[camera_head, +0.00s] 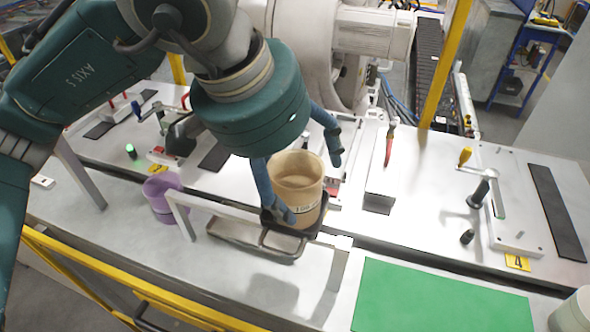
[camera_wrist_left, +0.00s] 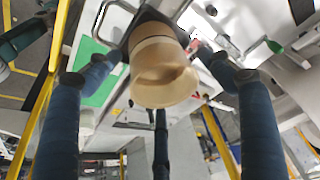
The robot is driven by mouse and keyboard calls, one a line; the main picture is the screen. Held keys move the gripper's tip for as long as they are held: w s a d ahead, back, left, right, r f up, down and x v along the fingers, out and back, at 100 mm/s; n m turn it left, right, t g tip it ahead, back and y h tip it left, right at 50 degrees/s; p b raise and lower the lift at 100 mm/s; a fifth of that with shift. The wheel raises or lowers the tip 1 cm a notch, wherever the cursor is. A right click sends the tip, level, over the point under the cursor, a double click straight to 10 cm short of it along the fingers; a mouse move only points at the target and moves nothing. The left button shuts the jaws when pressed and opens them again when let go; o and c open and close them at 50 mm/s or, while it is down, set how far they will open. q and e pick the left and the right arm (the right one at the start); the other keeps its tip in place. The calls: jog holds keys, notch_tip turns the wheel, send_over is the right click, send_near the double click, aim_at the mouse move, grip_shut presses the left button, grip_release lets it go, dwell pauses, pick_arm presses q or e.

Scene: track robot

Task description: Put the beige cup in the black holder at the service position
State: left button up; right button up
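The beige cup (camera_head: 298,180) stands upright in the head view, its lower part at the black holder (camera_head: 318,222) on the worktable's metal frame. My left gripper (camera_head: 300,170) has its blue fingers spread around the cup, one on the near left side and one behind at the right. In the left wrist view the cup (camera_wrist_left: 160,75) lies between the fingertips of my left gripper (camera_wrist_left: 162,55), with small gaps visible on both sides. The gripper looks open. Part of the holder is hidden behind the cup and finger. My right gripper is not in view.
A purple cup (camera_head: 161,200) stands left of the metal frame (camera_head: 252,234). A green mat (camera_head: 440,298) lies at front right. A clamp fixture (camera_head: 484,190) stands at the right. A pale cylinder (camera_head: 574,314) shows at the lower right corner. A yellow rail (camera_head: 120,290) runs along the front.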

pick_arm(q)
jog(key=shift+r, duration=0.1)
jog(key=shift+r, duration=0.2)
jog(key=b+v, duration=0.1)
jog(key=v, duration=1)
jog(key=shift+s+r+b, duration=0.2)
jog(key=shift+r+b, duration=0.1)
jog(key=shift+b, duration=0.05)
jog(key=shift+a, duration=0.15)
